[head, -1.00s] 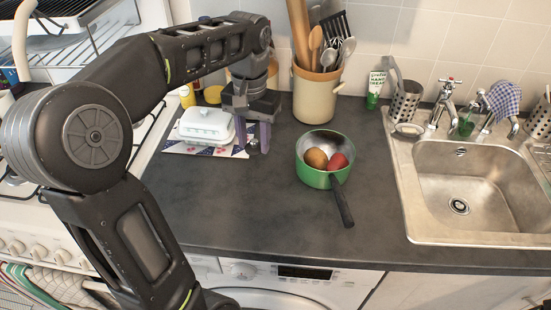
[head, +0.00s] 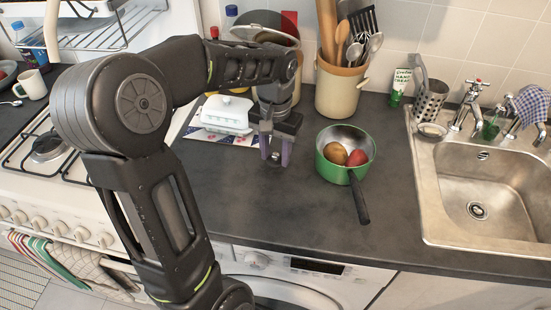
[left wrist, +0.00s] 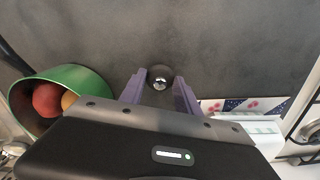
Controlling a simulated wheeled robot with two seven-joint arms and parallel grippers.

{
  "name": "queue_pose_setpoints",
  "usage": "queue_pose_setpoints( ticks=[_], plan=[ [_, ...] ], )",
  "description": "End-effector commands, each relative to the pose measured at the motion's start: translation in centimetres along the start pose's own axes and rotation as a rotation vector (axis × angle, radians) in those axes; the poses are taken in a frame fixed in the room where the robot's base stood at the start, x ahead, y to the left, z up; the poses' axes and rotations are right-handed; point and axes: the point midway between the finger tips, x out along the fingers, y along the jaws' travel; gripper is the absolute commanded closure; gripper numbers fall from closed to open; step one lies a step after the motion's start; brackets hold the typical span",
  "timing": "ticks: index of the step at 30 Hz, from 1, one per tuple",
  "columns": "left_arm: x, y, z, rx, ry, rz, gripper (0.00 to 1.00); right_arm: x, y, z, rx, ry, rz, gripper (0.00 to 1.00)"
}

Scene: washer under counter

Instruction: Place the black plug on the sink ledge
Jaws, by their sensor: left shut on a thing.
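My left gripper (head: 275,160) is over the dark counter, between the white butter dish and the green pot. Its purple fingers are shut on the black plug, a small dark disc with a shiny metal knob. The plug (left wrist: 160,79) shows between the fingertips in the left wrist view; in the head view it is small and partly hidden by the fingers. I cannot tell its exact height over the counter. The steel sink (head: 420,190) is at the right, and its back left ledge holds a small soap dish (head: 432,131). My right gripper is not in view.
The green pot (head: 331,173) holds round produce, and its black handle (head: 360,198) points forward between my gripper and the sink. A utensil crock (head: 340,92) stands behind it. A steel cutlery holder (head: 430,101) and taps (head: 466,105) stand at the sink's back. The front counter is clear.

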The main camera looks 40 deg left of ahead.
Motion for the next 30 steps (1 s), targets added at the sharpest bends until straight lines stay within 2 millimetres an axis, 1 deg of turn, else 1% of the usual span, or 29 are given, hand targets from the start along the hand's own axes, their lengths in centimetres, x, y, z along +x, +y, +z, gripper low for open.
queue_pose_setpoints(
  ticks=[1,3,6,13,17,18,25,26,30],
  plan=[
    [0.8,0.0,0.1,0.0,-0.005,0.0,1.0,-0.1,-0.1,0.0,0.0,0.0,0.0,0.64],
    [1.7,0.0,0.1,0.0,-0.003,0.0,1.0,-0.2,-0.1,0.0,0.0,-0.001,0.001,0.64],
    [2.5,0.0,0.0,0.0,-0.002,0.001,1.0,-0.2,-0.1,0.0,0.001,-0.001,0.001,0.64],
    [2.5,0.0,0.0,0.0,0.0,0.0,1.0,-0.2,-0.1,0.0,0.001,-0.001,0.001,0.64],
    [3.0,0.0,0.0,0.0,-0.001,0.0,1.0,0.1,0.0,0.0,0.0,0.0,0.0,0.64],
    [2.9,0.0,0.0,0.0,0.0,0.0,0.6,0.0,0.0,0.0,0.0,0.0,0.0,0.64],
    [2.8,0.0,0.0,0.0,-0.001,0.0,0.41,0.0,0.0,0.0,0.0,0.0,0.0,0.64],
    [2.8,0.0,0.0,0.0,-0.001,0.0,0.4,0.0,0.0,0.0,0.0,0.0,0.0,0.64],
    [2.8,0.0,0.0,0.0,0.0,0.0,0.4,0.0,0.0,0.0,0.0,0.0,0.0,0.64]
  ],
)
